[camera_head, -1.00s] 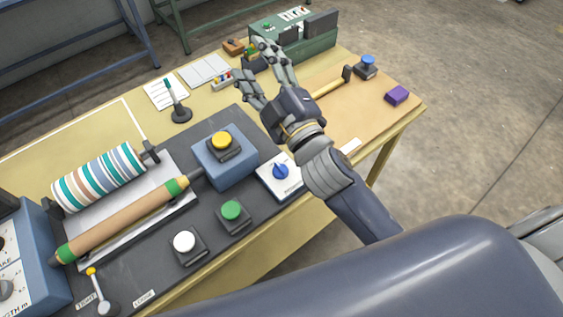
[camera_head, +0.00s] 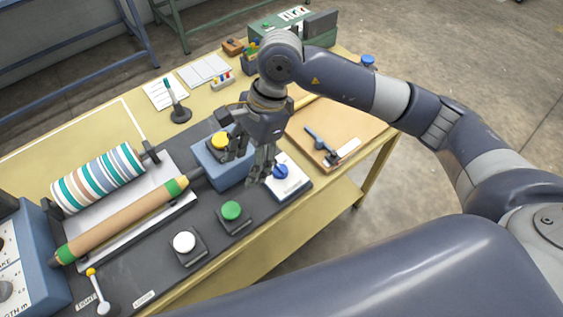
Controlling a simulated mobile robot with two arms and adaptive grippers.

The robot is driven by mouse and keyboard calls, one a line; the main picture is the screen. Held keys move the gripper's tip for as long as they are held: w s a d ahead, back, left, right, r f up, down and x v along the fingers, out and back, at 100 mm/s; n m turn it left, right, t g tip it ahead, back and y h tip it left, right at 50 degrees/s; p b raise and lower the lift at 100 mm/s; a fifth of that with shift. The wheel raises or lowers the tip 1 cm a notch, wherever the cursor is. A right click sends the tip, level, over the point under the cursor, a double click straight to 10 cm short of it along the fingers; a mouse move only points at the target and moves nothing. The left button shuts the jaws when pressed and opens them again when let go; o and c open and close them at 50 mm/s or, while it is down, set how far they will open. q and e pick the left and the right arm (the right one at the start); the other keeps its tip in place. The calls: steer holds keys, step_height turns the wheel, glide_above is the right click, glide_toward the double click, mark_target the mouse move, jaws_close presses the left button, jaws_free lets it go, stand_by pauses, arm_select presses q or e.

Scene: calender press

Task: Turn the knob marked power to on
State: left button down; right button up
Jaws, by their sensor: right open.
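A blue knob (camera_head: 281,172) sits on a white plate (camera_head: 290,186) at the right end of the dark control panel (camera_head: 130,262). The plate's lettering is too small to read, and I cannot tell the knob's setting. My right gripper (camera_head: 248,163) points down with its fingers apart and empty. Its fingertips are just left of the knob, in front of the blue box with the yellow button. Part of the plate and the knob's left side are close behind or beside the fingers; I cannot tell whether they touch. My left gripper is out of view.
A yellow button (camera_head: 220,141) on a blue box (camera_head: 212,170) stands left of the gripper. A green button (camera_head: 231,211) and a white button (camera_head: 184,242) lie nearer the front. A striped roll (camera_head: 98,180) is at left. A small hammer-like tool (camera_head: 320,143) lies at right.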

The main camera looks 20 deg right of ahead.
mark_target(282, 166)
steer(key=w+d+t+h, duration=0.1)
steer(key=w+d+h, duration=0.25)
steer(key=d, duration=0.55)
steer(key=f+p, duration=0.1)
steer(key=f, duration=0.2)
steer(key=f+p, duration=0.1)
steer(key=f, duration=0.6)
steer(key=shift+s+a+f+p, duration=0.1)
steer(key=shift+a+f+p, duration=0.05)
steer(key=shift+a+p, duration=0.2)
steer(key=c, duration=1.1)
